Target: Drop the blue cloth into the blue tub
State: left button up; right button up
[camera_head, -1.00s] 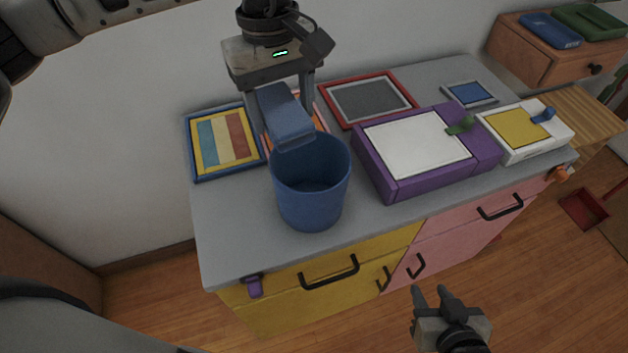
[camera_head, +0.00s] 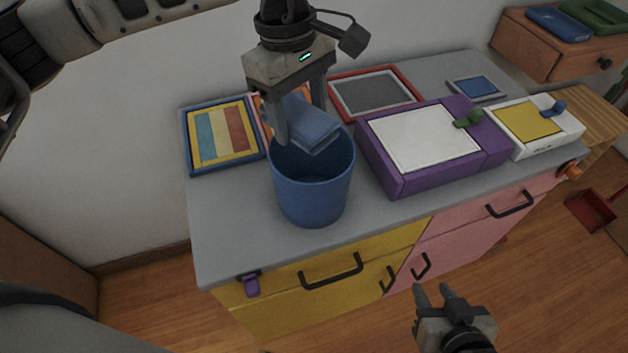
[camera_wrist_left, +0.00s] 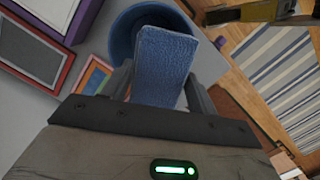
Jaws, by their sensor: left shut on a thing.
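The blue cloth (camera_head: 309,126) is a folded textured block between the fingers of my left gripper (camera_head: 300,125). The gripper is shut on it, over the back part of the blue tub's opening. The blue tub (camera_head: 312,198) stands upright on the grey top near its front left. In the left wrist view the cloth (camera_wrist_left: 163,62) covers part of the tub (camera_wrist_left: 123,35), whose rim shows around it. How far the cloth's lower end reaches below the rim is unclear. My right gripper (camera_head: 440,293) is open and empty, low in front of the cabinet.
A purple box (camera_head: 400,184) with a white top stands right of the tub. A blue-framed striped picture (camera_head: 222,133) lies to the left and a red-framed grey panel (camera_head: 373,93) behind. A white box with a yellow panel (camera_head: 525,122) is further right. The front left of the top is clear.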

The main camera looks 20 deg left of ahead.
pick_arm(q)
jog(key=o, duration=1)
notch_tip(320, 180, up, 16)
jog(key=a, duration=0.1)
jog(key=shift+w+a+b, duration=0.4)
jog(key=shift+w, duration=0.05)
jog(key=shift+f, duration=0.1)
